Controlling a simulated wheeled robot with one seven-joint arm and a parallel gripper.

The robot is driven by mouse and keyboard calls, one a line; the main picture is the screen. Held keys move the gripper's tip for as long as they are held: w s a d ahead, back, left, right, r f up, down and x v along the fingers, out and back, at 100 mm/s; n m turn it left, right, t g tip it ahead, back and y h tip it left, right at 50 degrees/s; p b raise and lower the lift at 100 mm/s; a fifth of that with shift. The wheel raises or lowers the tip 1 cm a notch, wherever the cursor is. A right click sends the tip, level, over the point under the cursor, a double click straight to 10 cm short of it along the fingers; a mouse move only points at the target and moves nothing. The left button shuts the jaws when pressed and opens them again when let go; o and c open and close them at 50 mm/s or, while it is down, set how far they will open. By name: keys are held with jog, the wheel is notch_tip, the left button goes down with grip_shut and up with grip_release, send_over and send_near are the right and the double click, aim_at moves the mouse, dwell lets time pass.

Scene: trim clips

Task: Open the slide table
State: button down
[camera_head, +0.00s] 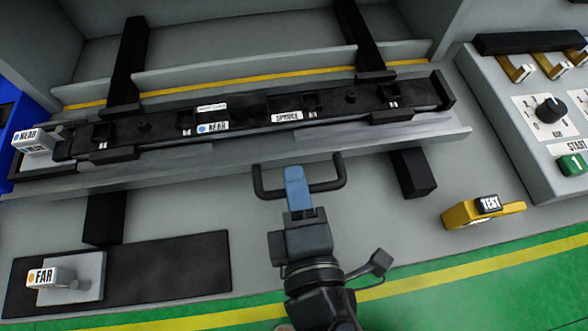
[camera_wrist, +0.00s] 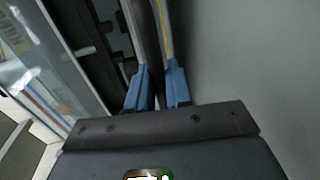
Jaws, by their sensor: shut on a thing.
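The slide table (camera_head: 385,138) is a long grey slab across the middle of the head view, set slightly tilted in the picture. A long black fixture (camera_head: 345,98) lies on it. A black U-shaped handle (camera_head: 337,183) sticks out from its front edge. My gripper (camera_head: 295,178) is at the middle of that handle, with its blue fingers shut on the bar. In the wrist view, the two blue fingers (camera_wrist: 159,85) stand either side of a dark bar. The fingers hide the middle of the handle.
Black rails (camera_head: 413,172) run from under the table toward the front. A white NEAR block (camera_head: 33,142) is at the left, a FAR block (camera_head: 50,277) on a dark plate lower left. A yellow TEST piece (camera_head: 482,211) and a control box (camera_head: 540,125) with knob stand right.

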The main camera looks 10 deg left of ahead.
jog(key=shift+s, duration=0.2)
jog(key=c, duration=1.2)
grip_release()
jog(key=b+v, duration=0.1)
jog(key=v, duration=0.5)
jog(key=shift+s+d+f+b, duration=0.1)
jog(key=shift+s+b, duration=0.1)
jog(key=shift+b, duration=0.15)
jog(key=shift+s+d+r, duration=0.2)
jog(key=shift+s+r, duration=0.05)
jog(key=shift+s, duration=0.4)
